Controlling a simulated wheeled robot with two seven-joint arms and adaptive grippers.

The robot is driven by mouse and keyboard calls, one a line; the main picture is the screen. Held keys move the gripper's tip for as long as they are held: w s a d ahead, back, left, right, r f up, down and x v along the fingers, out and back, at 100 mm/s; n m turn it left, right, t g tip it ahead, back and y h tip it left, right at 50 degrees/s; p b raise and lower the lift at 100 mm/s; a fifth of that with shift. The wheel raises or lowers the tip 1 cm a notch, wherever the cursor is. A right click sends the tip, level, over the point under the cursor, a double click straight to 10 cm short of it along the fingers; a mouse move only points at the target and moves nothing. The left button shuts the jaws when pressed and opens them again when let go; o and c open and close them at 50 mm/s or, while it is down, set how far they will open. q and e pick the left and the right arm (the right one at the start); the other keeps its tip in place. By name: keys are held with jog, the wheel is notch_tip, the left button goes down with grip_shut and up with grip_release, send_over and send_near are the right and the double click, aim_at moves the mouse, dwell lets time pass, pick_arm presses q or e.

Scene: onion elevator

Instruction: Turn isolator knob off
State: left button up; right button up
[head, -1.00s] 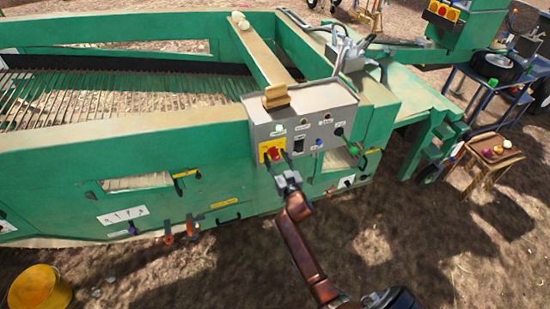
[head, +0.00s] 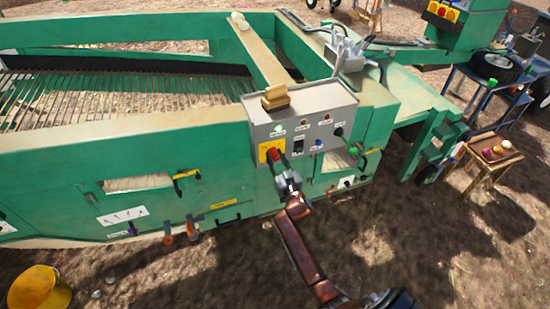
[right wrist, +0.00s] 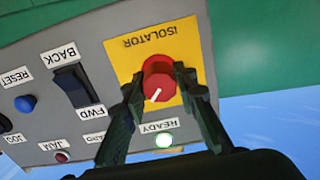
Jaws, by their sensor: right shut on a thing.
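The red isolator knob (right wrist: 158,80) sits on a yellow plate (right wrist: 183,55) marked ISOLATOR, on the grey control box (head: 338,97). In the right wrist view its white pointer line is slanted. My right gripper (right wrist: 158,78) has a finger on each side of the knob and is shut on it. In the head view the right gripper (head: 276,165) is at the box's lower left corner, where its fingers partly cover the knob. A green lamp marked READY (right wrist: 164,140) is lit. My left gripper is not in view.
The box also bears a BACK/FWD switch (right wrist: 72,88), a blue RESET button (right wrist: 25,104) and a red JAM lamp (right wrist: 62,157). A wooden block (head: 275,97) lies on top. The green machine frame (head: 215,160) surrounds the box.

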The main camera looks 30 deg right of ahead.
jog(key=n+p, duration=0.1)
jog(key=n, duration=0.3)
jog(key=shift+n, duration=0.3)
jog(key=n, duration=0.4)
jog(key=shift+f+n, duration=0.1)
jog(key=shift+n, duration=0.2)
jog(key=n, duration=0.4)
jog(key=shift+a, duration=0.1)
jog(key=shift+n+b, duration=0.3)
jog(key=shift+n, duration=2)
jog(key=o, duration=1.2)
jog(key=shift+c, duration=0.2)
